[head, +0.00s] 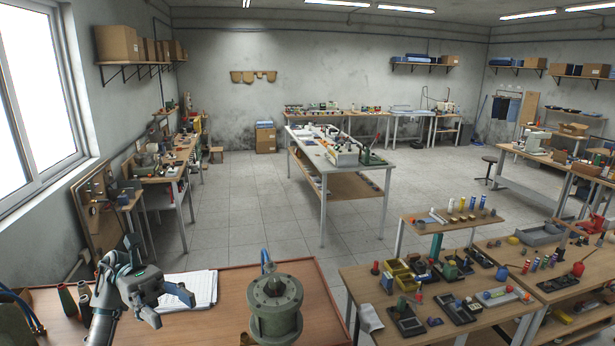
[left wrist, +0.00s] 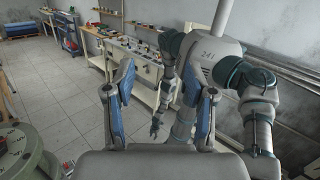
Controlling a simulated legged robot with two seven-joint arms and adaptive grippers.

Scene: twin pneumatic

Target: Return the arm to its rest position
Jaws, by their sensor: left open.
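My left gripper (head: 171,306) is above the left part of the brown table, in front of a white notepad (head: 194,289). Its fingers are spread apart with nothing between them. In the left wrist view its two blue-padded fingers (left wrist: 167,82) also stand wide apart and empty. A green-grey metal cylinder with a flanged top (head: 276,303) stands upright on the table, to the right of the gripper and apart from it. In the left wrist view a small gripper-like end, seemingly my right gripper (left wrist: 155,128), hangs low beside my body; its fingers are too small to judge.
The brown table (head: 229,306) has bare room between notepad and cylinder. A workbench with bins and parts (head: 430,332) is at right.

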